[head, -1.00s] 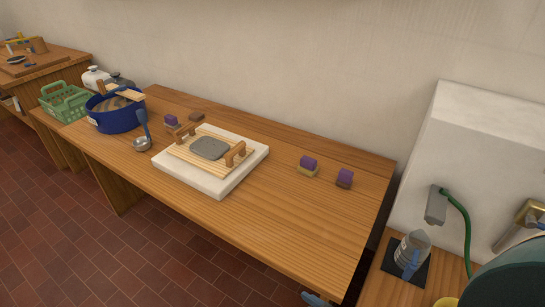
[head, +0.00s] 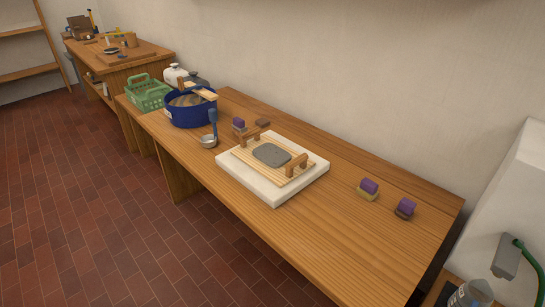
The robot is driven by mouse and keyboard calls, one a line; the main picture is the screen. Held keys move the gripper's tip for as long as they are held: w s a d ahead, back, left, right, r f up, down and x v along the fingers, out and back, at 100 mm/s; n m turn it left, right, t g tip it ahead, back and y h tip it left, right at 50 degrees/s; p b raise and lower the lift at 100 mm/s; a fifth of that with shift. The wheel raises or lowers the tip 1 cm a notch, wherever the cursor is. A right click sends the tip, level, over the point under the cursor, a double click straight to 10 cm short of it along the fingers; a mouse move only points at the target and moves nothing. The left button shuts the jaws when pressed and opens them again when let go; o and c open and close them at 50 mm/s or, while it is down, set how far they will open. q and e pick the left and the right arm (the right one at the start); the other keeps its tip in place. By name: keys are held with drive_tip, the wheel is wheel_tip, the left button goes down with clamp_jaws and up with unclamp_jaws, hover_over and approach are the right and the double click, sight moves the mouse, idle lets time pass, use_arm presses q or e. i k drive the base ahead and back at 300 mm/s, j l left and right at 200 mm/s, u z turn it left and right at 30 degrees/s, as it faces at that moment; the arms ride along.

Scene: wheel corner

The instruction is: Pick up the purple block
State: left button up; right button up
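Three purple blocks show on the wooden table (head: 330,232) in the head view. One purple block (head: 369,186) sits on a yellowish block right of the white slab. Another purple block (head: 406,206) sits on a dark brown piece further right, near the table's right end. A third purple block (head: 239,124) is behind the slab's left end, with its lower part partly hidden by a wooden handle. Neither of my grippers is in view.
A white slab (head: 273,196) holds a slatted board with wooden handles and a grey plate (head: 271,154). A ladle (head: 209,140), a blue pot (head: 190,112) and a green basket (head: 147,97) stand to the left. The table's front right is clear.

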sight(404, 209)
drive_tip(key=i+j+z, duration=0.1)
drive_tip(key=i+z, duration=0.25)
drive_tip(key=i+j+z, duration=0.3)
drive_tip(key=i, duration=0.2)
